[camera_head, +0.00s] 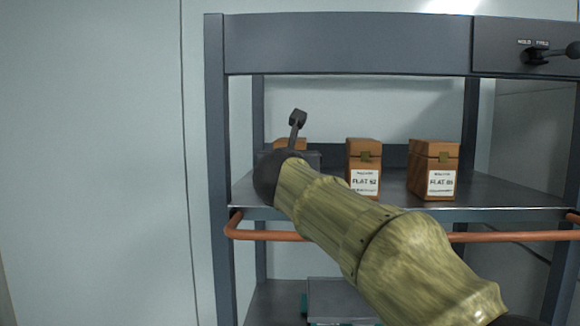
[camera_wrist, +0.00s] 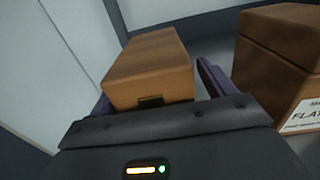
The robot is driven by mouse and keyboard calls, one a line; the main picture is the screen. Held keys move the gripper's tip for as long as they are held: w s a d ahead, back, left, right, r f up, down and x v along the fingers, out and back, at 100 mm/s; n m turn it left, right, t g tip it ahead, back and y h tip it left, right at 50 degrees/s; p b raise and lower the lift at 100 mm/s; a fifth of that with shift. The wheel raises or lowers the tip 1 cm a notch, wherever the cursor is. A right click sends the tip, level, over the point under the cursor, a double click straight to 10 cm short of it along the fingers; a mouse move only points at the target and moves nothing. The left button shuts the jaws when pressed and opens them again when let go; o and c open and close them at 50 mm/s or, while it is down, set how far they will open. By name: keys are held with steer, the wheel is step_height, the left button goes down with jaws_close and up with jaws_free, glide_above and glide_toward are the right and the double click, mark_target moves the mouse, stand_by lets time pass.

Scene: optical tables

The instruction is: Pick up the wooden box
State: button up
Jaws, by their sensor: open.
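A wooden box (camera_wrist: 150,72) lies between the two fingers of my open gripper (camera_wrist: 158,88) in the wrist view. The box is plain brown with a dark latch on its near end. Whether the fingers touch its sides I cannot tell. In the head view, only the top of this leftmost wooden box (camera_head: 290,143) shows behind the end of my arm; its label and front are hidden. Two more wooden boxes stand to its right on the shelf, a middle one labelled FLAT 62 (camera_head: 364,158) and a right one (camera_head: 433,163) with a similar FLAT label.
The boxes stand on a grey metal shelf (camera_head: 400,205) in a dark frame with a left post (camera_head: 216,170). A copper-coloured rail (camera_head: 500,237) runs along its front. In the wrist view, a neighbouring labelled box (camera_wrist: 280,62) is close to the right finger.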

steer(key=shift+a, duration=0.1)
steer(key=c, duration=1.4)
steer(key=shift+r, duration=0.2)
steer(key=shift+w+r+p, duration=0.1)
steer(key=shift+r+p, duration=0.2)
steer(key=shift+r, duration=1.2)
steer(key=s+b, duration=0.7)
steer(key=s, duration=1.1)
steer(key=shift+a+b, duration=0.3)
steer(key=shift+a, duration=0.1)
steer(key=shift+r, duration=0.1)
